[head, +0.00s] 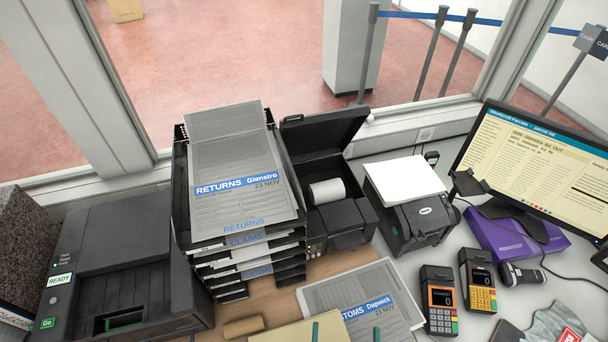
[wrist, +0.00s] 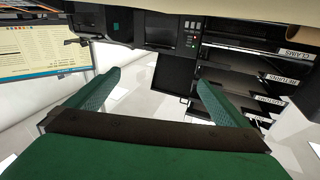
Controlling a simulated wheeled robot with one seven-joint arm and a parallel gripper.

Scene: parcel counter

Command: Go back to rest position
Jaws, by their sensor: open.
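My gripper (wrist: 159,78) is open, with its two green fingers spread apart in the wrist view and nothing between them. In the head view, two small green pieces at the bottom edge look like its fingertips, above the front of the counter. The rest of my gripper is outside that view. The wrist view is upside down and shows the letter-tray stack (wrist: 240,75) at the right and the monitor (wrist: 45,50) at the left, both beyond the fingers.
The black tray stack (head: 245,262) holds a Returns sheet (head: 235,165) on top. A Customs sheet (head: 385,285) lies in front. A label printer (head: 325,225) with its lid up, another printer (head: 425,222), card terminals (head: 438,300) and a purple box (head: 500,240) crowd the counter.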

